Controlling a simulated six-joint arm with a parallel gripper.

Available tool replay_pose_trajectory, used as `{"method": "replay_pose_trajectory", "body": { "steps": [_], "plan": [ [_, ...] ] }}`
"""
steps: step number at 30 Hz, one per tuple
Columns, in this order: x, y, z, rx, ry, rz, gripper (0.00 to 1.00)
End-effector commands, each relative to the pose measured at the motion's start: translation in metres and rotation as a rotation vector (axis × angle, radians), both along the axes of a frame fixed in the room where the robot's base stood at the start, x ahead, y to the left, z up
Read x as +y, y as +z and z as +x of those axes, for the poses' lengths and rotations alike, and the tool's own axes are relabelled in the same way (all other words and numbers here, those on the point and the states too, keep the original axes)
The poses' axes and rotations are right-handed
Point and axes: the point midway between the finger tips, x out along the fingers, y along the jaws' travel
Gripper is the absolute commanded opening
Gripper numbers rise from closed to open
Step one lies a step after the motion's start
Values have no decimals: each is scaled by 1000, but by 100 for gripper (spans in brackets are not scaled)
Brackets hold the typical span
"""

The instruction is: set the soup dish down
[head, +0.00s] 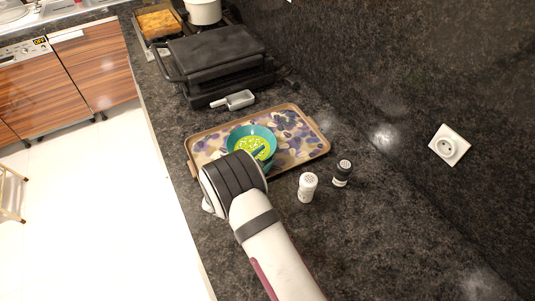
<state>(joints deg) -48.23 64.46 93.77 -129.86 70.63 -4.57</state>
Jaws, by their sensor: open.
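The soup dish (252,132) is a teal bowl with green soup in it. It sits within the outline of a patterned tray (312,147) with a brown rim on the dark counter. My gripper (258,155) is at the near side of the bowl. A small dark-teal part of it shows over the soup, and my wrist hides the bowl's near left edge. The jaws are open. I cannot tell from this view whether they touch the bowl's rim.
A white shaker (307,187) and a black shaker (342,173) stand right of my arm. A metal scoop (236,100) and a black grill (220,62) are behind the tray. A wall with a socket (449,145) bounds the right. The counter's near right is clear.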

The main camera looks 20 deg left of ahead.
Motion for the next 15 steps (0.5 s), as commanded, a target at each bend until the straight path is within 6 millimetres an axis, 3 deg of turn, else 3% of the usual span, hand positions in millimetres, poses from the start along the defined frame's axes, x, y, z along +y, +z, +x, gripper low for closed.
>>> {"method": "replay_pose_trajectory", "body": {
  "steps": [7, 10, 15],
  "plan": [
    [14, 25, -63, 0, 3, 1, 50],
    [17, 31, -79, -1, 2, 2, 50],
    [19, 34, -88, -1, 1, 0, 50]
  ]
}}
